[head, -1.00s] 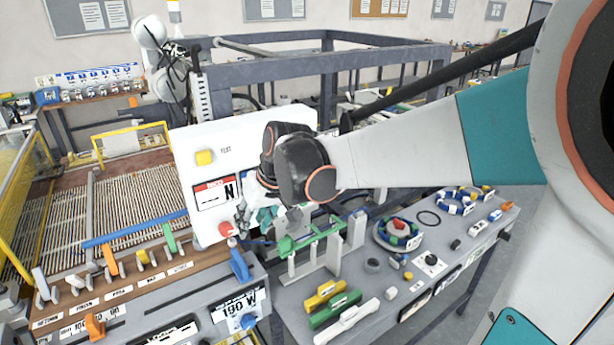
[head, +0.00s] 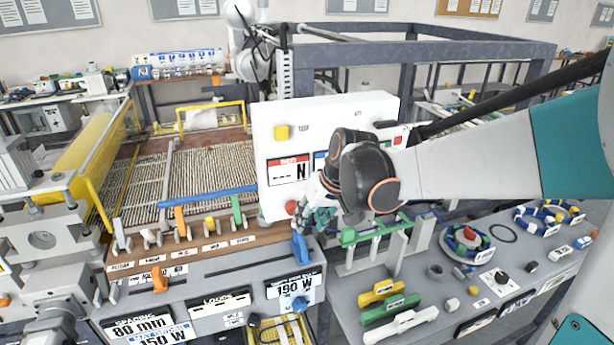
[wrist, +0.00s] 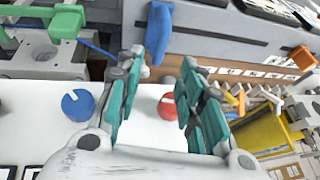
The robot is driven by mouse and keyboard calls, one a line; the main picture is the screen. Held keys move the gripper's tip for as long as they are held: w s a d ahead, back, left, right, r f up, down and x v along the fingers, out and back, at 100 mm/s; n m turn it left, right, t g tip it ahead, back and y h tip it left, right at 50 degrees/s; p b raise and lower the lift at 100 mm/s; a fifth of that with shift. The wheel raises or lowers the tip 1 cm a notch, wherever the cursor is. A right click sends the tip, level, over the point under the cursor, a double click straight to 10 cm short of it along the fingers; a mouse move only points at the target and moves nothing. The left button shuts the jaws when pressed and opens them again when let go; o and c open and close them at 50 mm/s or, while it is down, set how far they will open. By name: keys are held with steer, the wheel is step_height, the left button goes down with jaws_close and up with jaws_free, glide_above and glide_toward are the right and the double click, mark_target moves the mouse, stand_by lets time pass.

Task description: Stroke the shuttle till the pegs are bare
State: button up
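My gripper (head: 318,214) hangs in front of the white panel, just right of its red button (head: 291,207). In the wrist view its teal fingers (wrist: 162,62) are apart with nothing between them. A blue upright handle (head: 300,248) stands at the right end of the slotted grey deck; it also shows just beyond the fingertips in the wrist view (wrist: 159,30), apart from them. An orange handle (head: 160,281) sits farther left on the deck. I cannot tell which part is the shuttle. Several coloured levers, such as a green one (head: 237,212), stand in a labelled row; no pegs are clearly identifiable.
The white panel (head: 268,150) stands close behind my gripper. A green-topped stand (head: 376,230) is to its right. The right bench (head: 425,290) holds yellow, green and white bars, rings and small parts. A yellow guard (head: 85,150) and striped bed lie at left.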

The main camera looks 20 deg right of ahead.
mark_target(301, 236)
steer(key=b+x, duration=0.1)
steer(key=x, duration=0.6)
steer(key=shift+w+f, duration=0.1)
steer(key=shift+f, duration=0.15)
jaws_close()
